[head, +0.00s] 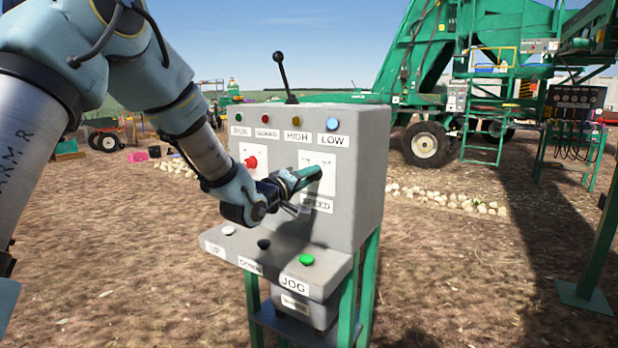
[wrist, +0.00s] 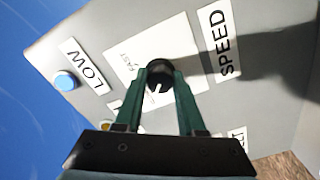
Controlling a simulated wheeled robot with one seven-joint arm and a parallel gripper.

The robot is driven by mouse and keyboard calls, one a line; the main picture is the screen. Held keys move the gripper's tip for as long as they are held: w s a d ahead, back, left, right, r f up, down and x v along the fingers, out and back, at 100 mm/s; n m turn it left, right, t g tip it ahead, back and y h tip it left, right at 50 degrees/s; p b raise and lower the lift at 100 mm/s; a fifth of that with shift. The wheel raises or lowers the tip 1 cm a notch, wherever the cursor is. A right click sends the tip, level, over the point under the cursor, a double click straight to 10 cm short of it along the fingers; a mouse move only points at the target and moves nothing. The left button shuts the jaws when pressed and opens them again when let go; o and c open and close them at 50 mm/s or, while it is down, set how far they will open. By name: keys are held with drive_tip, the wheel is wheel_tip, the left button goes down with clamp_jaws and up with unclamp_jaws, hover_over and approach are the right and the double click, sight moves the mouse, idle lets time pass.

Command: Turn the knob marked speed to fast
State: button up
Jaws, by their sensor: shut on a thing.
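The speed knob (wrist: 159,72) is a round black knob on a white plate on the grey panel face, seen in the wrist view. The SPEED label (wrist: 221,45) is beside it, and part of the word FAST shows on the plate. My gripper (wrist: 161,82) has its two green fingers closed on the sides of the knob. In the head view my gripper (head: 310,174) reaches the panel just above the SPEED label (head: 316,204) and hides the knob. The knob's pointer direction cannot be made out.
The grey control box (head: 362,180) stands on green legs. A red knob (head: 251,162) is left of my gripper, and a black lever (head: 283,75) rises from the top. UP, DOWN and JOG buttons, including the green one (head: 306,259), are on the ledge below.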

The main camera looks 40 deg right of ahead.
clamp_jaws()
drive_tip(key=shift+f+m+b, duration=0.15)
drive_tip(key=shift+m+b, duration=0.25)
drive_tip(key=shift+b, duration=0.2)
drive_tip(key=shift+f+m+b, duration=0.15)
drive_tip(key=shift+m+b, duration=0.85)
drive_tip(key=shift+b, duration=0.25)
drive_tip(key=m+b, duration=0.6)
drive_tip(key=b, duration=0.1)
drive_tip(key=m+b, duration=0.4)
drive_tip(key=shift+m+b, duration=0.35)
drive_tip(key=shift+m, duration=0.05)
drive_tip(key=m+b, duration=0.3)
drive_tip(key=m, duration=0.1)
drive_tip(key=shift+b, duration=0.35)
drive_tip(key=shift+r+m, duration=0.25)
drive_tip(key=shift+m, duration=0.05)
